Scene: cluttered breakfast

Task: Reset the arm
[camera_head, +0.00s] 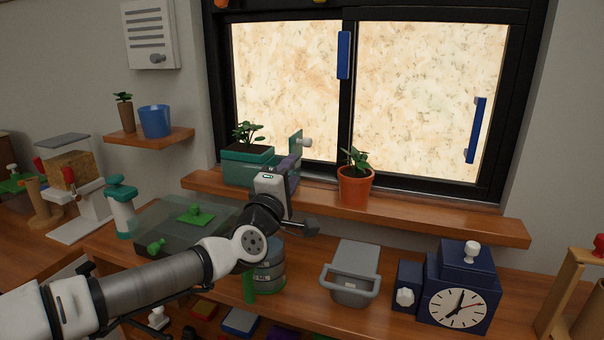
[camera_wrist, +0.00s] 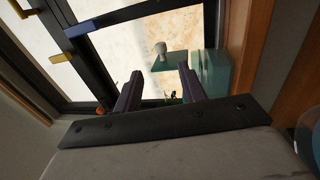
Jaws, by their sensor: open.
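My gripper (camera_wrist: 160,86) is open in the wrist view, with two dark fingers apart and nothing held between them. In the head view, my arm reaches from the lower left up to the window sill, and the gripper (camera_head: 291,168) is partly hidden by my wrist, close to the teal planter box (camera_head: 240,155). The planter also shows in the wrist view (camera_wrist: 215,75), right of the fingers. A teal plate with a pale knob (camera_wrist: 162,49) shows beyond the fingers; I cannot tell whether anything touches.
A potted plant (camera_head: 355,188) stands on the wooden sill (camera_head: 430,219) right of my gripper. Below are a metal canister (camera_head: 271,268), a grey bin (camera_head: 352,275) and a blue clock box (camera_head: 458,290). A translucent box (camera_head: 160,222) lies left. The black-framed window (camera_head: 348,95) is behind.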

